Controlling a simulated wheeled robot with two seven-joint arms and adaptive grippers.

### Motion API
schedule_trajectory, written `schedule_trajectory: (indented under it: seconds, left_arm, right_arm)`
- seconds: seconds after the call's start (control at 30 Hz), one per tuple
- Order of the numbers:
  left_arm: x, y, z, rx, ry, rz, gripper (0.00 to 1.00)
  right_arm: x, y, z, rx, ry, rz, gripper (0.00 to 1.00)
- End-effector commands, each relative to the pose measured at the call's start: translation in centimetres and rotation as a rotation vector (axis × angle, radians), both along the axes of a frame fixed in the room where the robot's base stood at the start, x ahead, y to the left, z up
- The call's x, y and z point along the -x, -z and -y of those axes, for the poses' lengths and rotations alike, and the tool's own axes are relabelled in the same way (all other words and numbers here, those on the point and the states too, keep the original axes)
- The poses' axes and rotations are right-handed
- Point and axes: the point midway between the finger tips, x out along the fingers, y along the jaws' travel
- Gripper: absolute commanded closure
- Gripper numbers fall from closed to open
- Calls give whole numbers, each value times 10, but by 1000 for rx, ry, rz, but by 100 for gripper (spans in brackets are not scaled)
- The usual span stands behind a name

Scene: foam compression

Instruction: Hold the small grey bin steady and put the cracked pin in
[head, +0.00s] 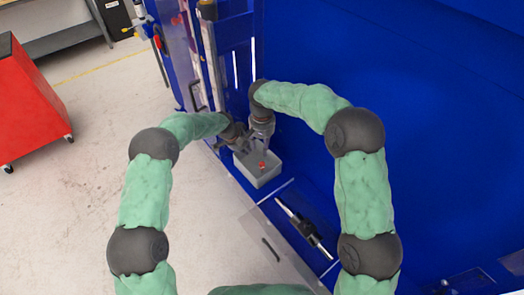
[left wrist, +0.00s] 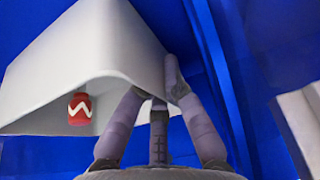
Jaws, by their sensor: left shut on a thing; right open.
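The small grey bin (head: 250,178) stands on the blue surface below my grippers, and its pale walls fill much of the left wrist view (left wrist: 90,45). My left gripper (head: 240,147) is shut on the bin's wall near a corner; its fingers (left wrist: 155,95) straddle the rim in the left wrist view. The cracked pin (head: 262,165), red with a white zigzag mark, shows within the bin's opening; it also shows in the left wrist view (left wrist: 79,108). My right gripper (head: 264,146) is open above the bin, apart from the pin; its fingertips are small and partly hidden.
A silver rod with a black middle (head: 303,228) lies on the blue surface in front of the bin. A tall blue frame (head: 230,60) stands behind, and a blue panel (head: 440,110) fills the right. A red cart (head: 35,105) stands far left on open floor.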

Motion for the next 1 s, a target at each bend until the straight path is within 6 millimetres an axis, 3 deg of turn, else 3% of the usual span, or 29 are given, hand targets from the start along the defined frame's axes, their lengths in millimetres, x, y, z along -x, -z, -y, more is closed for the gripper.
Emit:
schedule_trajectory:
  seconds: [0.33, 0.4, 0.43, 0.47, 0.8, 1.0]
  left_arm:
    - [0, 0, 0, 0, 0, 1, 100]
    - [0, 0, 0, 0, 0, 1, 75]
    - [0, 0, 0, 0, 0, 1, 66]
    - [0, 0, 0, 0, 0, 1, 64]
    - [0, -2, 0, 0, 0, 1, 64]
    - [4, -21, -7, 0, -1, 3, 64]
  right_arm:
    - [0, -5, 0, -1, 0, 0, 54]
    - [0, -5, 0, -1, 0, 0, 54]
    - [0, -5, 0, -1, 0, 0, 54]
    - [0, -5, 0, -1, 0, 0, 54]
    - [0, -5, 0, -1, 1, 0, 54]
    - [0, -5, 0, -1, 1, 0, 54]
